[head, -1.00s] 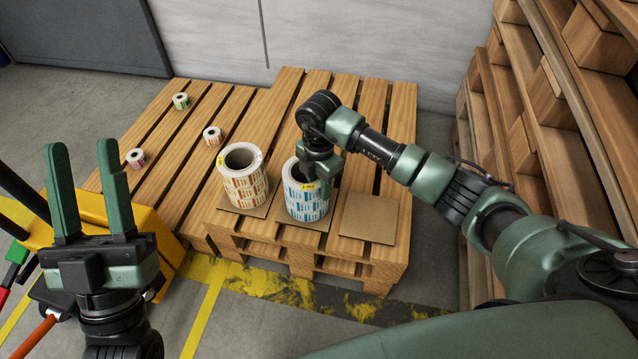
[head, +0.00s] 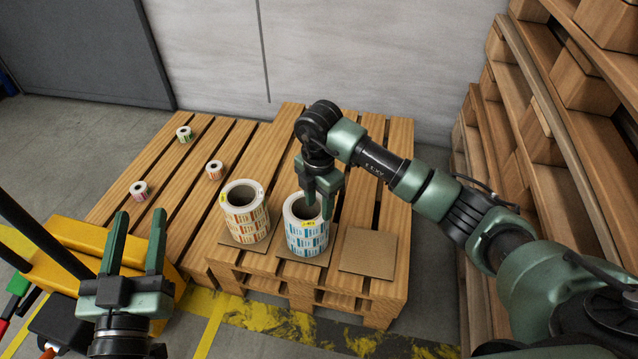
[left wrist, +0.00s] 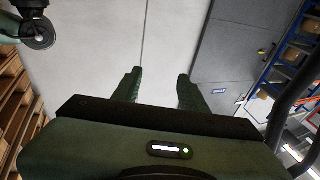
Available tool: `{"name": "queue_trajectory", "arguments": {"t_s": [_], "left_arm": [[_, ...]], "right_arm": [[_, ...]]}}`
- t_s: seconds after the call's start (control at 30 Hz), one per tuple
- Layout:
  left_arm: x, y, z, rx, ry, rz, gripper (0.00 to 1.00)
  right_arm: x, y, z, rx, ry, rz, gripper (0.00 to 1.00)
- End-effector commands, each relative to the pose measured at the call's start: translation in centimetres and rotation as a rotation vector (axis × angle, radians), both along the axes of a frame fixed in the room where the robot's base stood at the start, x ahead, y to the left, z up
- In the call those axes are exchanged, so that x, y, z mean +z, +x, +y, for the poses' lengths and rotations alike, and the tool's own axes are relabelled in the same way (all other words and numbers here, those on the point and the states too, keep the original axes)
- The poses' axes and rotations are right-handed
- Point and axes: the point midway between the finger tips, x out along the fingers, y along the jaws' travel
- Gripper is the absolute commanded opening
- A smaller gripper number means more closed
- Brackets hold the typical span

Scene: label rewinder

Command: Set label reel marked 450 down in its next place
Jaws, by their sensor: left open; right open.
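A large white reel with blue print and a yellow tag (head: 305,238) stands upright on the middle cardboard square of the pallet. The number on its tag is too small to read for certain. My right gripper (head: 322,210) is open at the top of this reel, its fingers at the rim; I cannot tell whether they touch it. A second large reel with orange print (head: 246,222) stands on the left square. The right cardboard square (head: 367,254) is bare. My left gripper (head: 137,243) is open and empty, away from the reels, at the lower left.
The wooden pallet (head: 185,215) also carries three small reels: one green (head: 184,134), one orange (head: 215,170) and one pink (head: 139,190). Stacked pallets (head: 570,130) rise at the right. A yellow pallet truck (head: 75,240) stands at the left. A wall closes the back.

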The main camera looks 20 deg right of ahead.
Motion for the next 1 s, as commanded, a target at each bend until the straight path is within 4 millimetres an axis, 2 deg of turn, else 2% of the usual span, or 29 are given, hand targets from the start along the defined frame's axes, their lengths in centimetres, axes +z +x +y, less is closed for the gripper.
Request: {"name": "queue_trajectory", "arguments": {"t_s": [0.03, 0.2, 0.4, 0.6, 1.0], "left_arm": [[-0.9, 0.1, 0.2, 0.003, 0.016, 0.059, 0.43], [-4.5, -0.1, 0.7, 0.015, 0.062, 0.241, 0.43], [-7.1, -0.7, 1.2, 0.023, 0.095, 0.370, 0.43], [-7.9, -0.9, 1.4, 0.025, 0.105, 0.407, 0.43], [-7.9, -0.9, 1.4, 0.025, 0.104, 0.405, 0.43]], "right_arm": [[1.1, 0.0, 0.0, 0.000, -0.001, -0.002, 0.42], [3.4, 0.0, 0.0, 0.001, -0.001, -0.001, 0.42], [5.0, 0.0, 0.0, -0.001, -0.001, 0.000, 0.42], [5.4, 0.0, 0.0, -0.001, 0.000, 0.001, 0.42], [5.3, 0.0, 0.0, 0.000, 0.000, 0.001, 0.42]]}}
